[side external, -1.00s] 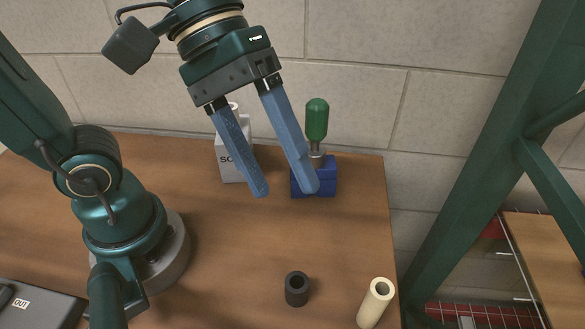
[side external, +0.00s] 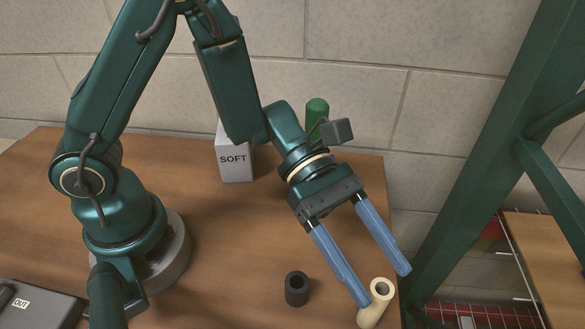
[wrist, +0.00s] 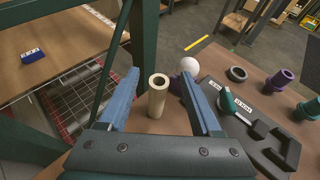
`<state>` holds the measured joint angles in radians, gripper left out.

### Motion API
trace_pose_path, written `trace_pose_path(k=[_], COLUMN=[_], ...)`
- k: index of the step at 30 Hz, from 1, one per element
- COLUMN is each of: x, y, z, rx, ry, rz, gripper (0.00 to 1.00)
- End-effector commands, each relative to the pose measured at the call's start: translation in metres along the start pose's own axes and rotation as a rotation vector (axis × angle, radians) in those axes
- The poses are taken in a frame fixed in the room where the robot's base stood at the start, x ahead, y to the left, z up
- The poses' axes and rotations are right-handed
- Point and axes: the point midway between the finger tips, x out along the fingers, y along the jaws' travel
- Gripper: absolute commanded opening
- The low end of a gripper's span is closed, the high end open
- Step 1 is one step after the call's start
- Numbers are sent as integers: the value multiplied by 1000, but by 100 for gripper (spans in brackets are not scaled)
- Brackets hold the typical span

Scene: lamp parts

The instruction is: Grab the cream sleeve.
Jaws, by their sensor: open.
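The cream sleeve (side external: 373,308) is a hollow upright tube near the table's front right edge in the side view. In the wrist view the cream sleeve (wrist: 157,98) stands between my two blue fingers, with its open top facing up. My gripper (side external: 386,287) is open and empty, tilted down toward the sleeve from behind. In the side view one fingertip overlaps the sleeve's left side. I cannot tell whether it touches.
A white box marked SOFT (side external: 235,160) and a green-handled tool (side external: 317,112) stand at the back. The wrist view shows a white ball (wrist: 189,65), a dark tray (wrist: 262,130) and purple parts (wrist: 281,80). A green post (side external: 490,170) rises right of the table.

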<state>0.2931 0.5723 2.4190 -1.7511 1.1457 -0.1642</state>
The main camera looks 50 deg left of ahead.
Motion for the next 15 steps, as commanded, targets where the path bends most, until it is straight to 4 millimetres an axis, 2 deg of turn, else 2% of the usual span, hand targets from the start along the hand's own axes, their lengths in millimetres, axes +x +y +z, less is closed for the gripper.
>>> trace_pose_path(k=[1, 3, 6, 10, 15], x=[6, 12, 17, 21, 32], y=[-1, -1, 0, 0, 0], z=[-14, -28, -42, -51, -52], rx=[-12, -9, -3, 1, 5], ry=[3, 3, 1, 1, 0], rz=[-5, -4, -2, -1, -3], gripper=[65, 65, 65, 65, 65])
